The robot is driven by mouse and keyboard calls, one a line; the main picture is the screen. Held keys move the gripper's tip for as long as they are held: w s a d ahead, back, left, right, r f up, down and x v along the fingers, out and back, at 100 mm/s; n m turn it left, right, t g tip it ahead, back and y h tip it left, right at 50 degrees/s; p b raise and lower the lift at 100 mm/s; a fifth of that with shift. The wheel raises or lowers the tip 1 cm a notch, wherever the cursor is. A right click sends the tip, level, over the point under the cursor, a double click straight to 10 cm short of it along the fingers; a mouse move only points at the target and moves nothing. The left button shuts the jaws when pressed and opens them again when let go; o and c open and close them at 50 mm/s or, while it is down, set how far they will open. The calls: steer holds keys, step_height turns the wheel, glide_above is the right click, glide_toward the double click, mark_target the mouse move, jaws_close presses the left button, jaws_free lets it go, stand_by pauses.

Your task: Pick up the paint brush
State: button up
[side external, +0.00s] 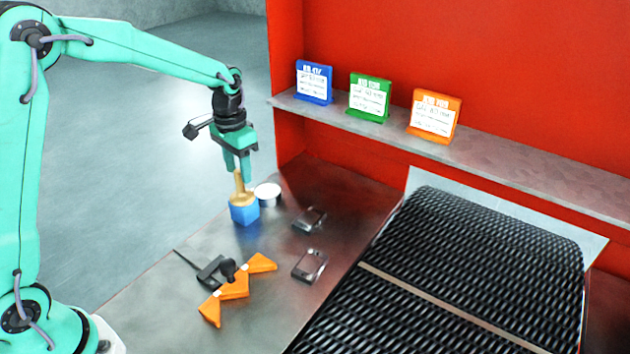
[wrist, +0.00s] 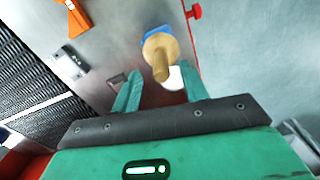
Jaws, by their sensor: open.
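The paint brush (side external: 243,203) appears to be the upright piece with a tan wooden handle and a blue block-like lower part, standing near the table's far left edge. In the wrist view, its tan handle (wrist: 160,55) points up toward the camera, with the blue part behind it. My gripper (side external: 238,176) is open, fingers pointing down, right above the handle. In the wrist view, the handle's end shows between the two fingers of my gripper (wrist: 160,72), nearer the right finger. Whether a finger touches it I cannot tell.
A white round piece (side external: 268,194) stands close beside the brush. Two small metallic pieces (side external: 309,219) (side external: 310,265) lie to the right. An orange piece (side external: 235,288) and a black tool (side external: 214,270) lie nearer. The mesh belt (side external: 470,270) is at right; a shelf (side external: 480,160) holds three signs.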

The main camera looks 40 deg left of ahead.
mark_target(243, 197)
steer(key=shift+f, duration=0.1)
steer(key=shift+a+f, duration=0.1)
steer(key=shift+f, duration=2.4)
steer(key=shift+c, duration=0.2)
jaws_close()
